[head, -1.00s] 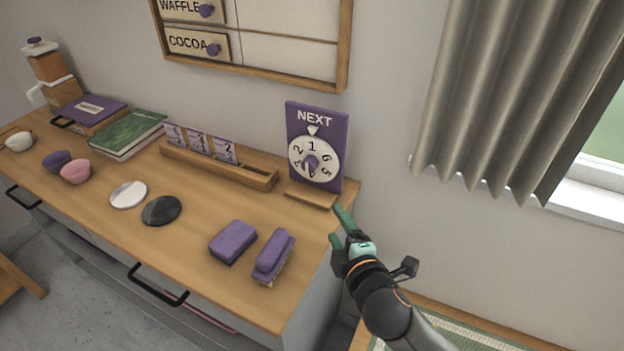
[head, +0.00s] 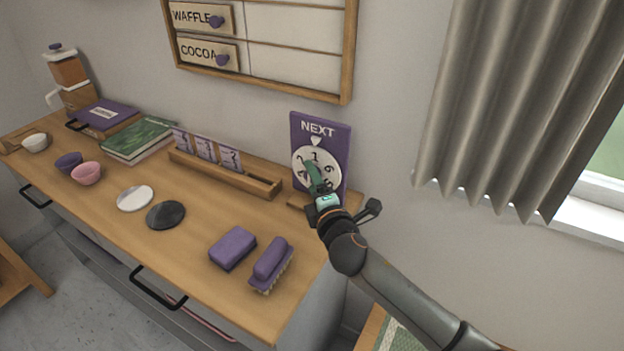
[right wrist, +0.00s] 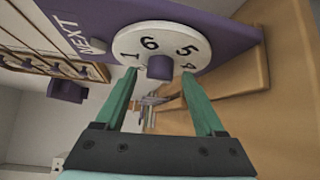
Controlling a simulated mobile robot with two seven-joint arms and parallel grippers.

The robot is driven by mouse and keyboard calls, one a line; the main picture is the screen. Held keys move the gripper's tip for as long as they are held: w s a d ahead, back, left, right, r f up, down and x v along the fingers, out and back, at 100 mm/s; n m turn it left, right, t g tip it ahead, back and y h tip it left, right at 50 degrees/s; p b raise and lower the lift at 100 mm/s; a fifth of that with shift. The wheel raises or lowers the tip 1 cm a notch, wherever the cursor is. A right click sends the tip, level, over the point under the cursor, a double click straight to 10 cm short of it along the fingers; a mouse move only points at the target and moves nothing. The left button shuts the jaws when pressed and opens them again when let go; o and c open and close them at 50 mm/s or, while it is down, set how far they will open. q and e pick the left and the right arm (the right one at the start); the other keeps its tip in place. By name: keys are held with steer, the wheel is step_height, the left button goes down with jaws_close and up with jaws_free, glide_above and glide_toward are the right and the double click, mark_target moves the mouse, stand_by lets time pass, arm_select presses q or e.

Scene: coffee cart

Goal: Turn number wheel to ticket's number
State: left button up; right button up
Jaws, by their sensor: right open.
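The white number wheel (head: 328,162) is on the upright purple NEXT board (head: 338,142), at the back right of the counter. The 1 appears to be at the top, under the white pointer (head: 316,141). My right gripper (head: 314,166) is in front of the wheel and hides its lower middle. In the right wrist view, the open green fingers (right wrist: 160,76) stand on either side of the wheel's purple knob (right wrist: 160,67), with gaps showing. The tickets (head: 205,149) stand in a wooden rack (head: 262,187); their numbers are too small to read surely. My left gripper is out of view.
A purple sponge (head: 233,247) and a purple brush (head: 271,262) lie at the counter's front right. A black disc (head: 166,214) and a white disc (head: 135,198) lie further left. A grey curtain (head: 490,110) hangs at the right.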

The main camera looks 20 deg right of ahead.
steer(key=shift+w, duration=0.45)
steer(key=shift+f, duration=0.1)
jaws_close()
